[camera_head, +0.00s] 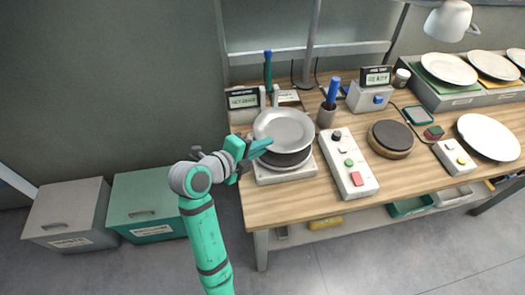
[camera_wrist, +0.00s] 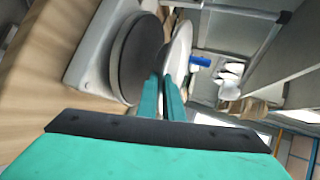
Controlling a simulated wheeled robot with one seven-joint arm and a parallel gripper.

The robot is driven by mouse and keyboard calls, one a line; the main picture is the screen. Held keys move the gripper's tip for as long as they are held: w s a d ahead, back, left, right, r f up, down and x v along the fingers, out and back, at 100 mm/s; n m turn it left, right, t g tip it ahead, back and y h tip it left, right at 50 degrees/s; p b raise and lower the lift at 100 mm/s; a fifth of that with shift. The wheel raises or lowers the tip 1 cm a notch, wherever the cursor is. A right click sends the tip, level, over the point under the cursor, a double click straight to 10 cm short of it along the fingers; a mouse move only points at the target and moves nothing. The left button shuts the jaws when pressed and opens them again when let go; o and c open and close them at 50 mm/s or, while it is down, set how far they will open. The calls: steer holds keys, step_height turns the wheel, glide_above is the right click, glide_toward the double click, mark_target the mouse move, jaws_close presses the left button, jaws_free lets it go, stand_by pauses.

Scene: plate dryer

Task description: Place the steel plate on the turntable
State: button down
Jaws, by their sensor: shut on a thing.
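The steel plate (camera_head: 284,126) is a round grey plate, held by its near-left rim in my gripper (camera_head: 258,148). In the wrist view the plate (camera_wrist: 181,48) shows nearly edge-on, and my gripper (camera_wrist: 161,98) has its teal fingers shut on its rim. The plate is over a dark round disc (camera_head: 287,159) on a white square base (camera_head: 287,176); the wrist view shows a gap between plate and disc (camera_wrist: 141,58). A dark disc with a wooden rim (camera_head: 390,139) lies further right on the table. I cannot tell for certain which disc is the turntable.
A white button panel (camera_head: 347,165) stands between the two discs. Behind are a cup holding a blue-handled tool (camera_head: 327,115) and a box with a display (camera_head: 369,97). White plates stand at the right, one on the table (camera_head: 488,137), others on a rack (camera_head: 449,68).

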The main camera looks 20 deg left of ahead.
mark_target(261, 158)
step_height(261, 158, down, 2)
steer(key=shift+s+f, duration=0.1)
steer(key=shift+f, duration=0.05)
steer(key=shift+a+f, duration=0.1)
steer(key=shift+f, duration=0.15)
steer(key=shift+w+f, duration=0.1)
steer(key=shift+w, duration=0.1)
steer(key=c, duration=2.2)
jaws_free()
steer(key=shift+f, duration=0.1)
steer(key=shift+s+a, duration=0.15)
steer(key=shift+a, duration=0.1)
steer(key=shift+d, duration=0.3)
steer(key=shift+s+r, duration=0.25)
steer(key=shift+r, duration=0.05)
steer(key=v, duration=1.1)
steer(key=shift+s+a, duration=0.15)
steer(key=shift+s, duration=0.15)
